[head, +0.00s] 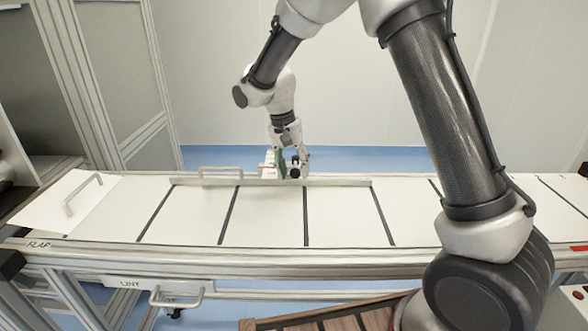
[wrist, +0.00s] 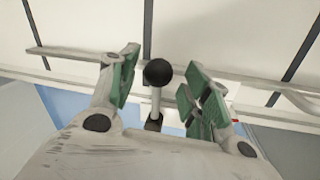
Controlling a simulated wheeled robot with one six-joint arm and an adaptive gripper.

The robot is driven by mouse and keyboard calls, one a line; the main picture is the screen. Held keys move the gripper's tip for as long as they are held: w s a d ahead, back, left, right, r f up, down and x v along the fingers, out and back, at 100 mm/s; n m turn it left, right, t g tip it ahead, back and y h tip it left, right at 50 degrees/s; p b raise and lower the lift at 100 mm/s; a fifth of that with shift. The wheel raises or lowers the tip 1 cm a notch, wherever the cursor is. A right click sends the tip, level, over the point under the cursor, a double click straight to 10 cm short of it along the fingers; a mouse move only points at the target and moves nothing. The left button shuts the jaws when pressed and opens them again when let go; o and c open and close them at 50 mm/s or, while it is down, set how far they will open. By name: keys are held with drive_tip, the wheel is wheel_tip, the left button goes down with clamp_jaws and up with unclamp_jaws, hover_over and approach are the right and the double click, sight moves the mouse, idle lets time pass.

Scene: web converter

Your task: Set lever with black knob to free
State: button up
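The lever's black round knob (wrist: 158,72) sits on a short pale stem (wrist: 156,104) near the middle of the wrist view. My gripper (wrist: 165,84) is open, with one green-padded finger on each side of the knob and a visible gap on both sides. In the head view, my gripper (head: 288,161) points down at the far edge of the white table, and the black knob (head: 295,173) shows small at its fingers. The lever's base is partly hidden by my gripper in the wrist view. I see no readable lever position marking.
The long white table (head: 270,215) with dark seams lies in front of me. A raised bar (head: 330,183) and a handle (head: 220,170) stand along its far edge. A plate with a handle (head: 66,202) lies at the left. A framed cabinet (head: 110,80) stands behind left.

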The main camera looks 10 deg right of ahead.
wheel_tip(320, 180, up, 12)
drive_tip(key=a, duration=0.2)
drive_tip(key=shift+w+f, duration=0.15)
drive_tip(key=shift+w, duration=0.25)
drive_tip(key=s+d+r+n+t+y, duration=0.1)
drive_tip(key=s+d+r+n+t, duration=0.1)
drive_tip(key=s+d, duration=1)
drive_tip(key=s+d+r+n+t+y, duration=0.1)
drive_tip(key=s+d+r+n+t, duration=0.1)
drive_tip(key=s+d, duration=1.1)
drive_tip(key=s+r+t, duration=0.1)
drive_tip(key=s+r, duration=0.1)
drive_tip(key=s, duration=0.2)
drive_tip(key=shift+s+n, duration=0.15)
drive_tip(key=shift+n, duration=0.15)
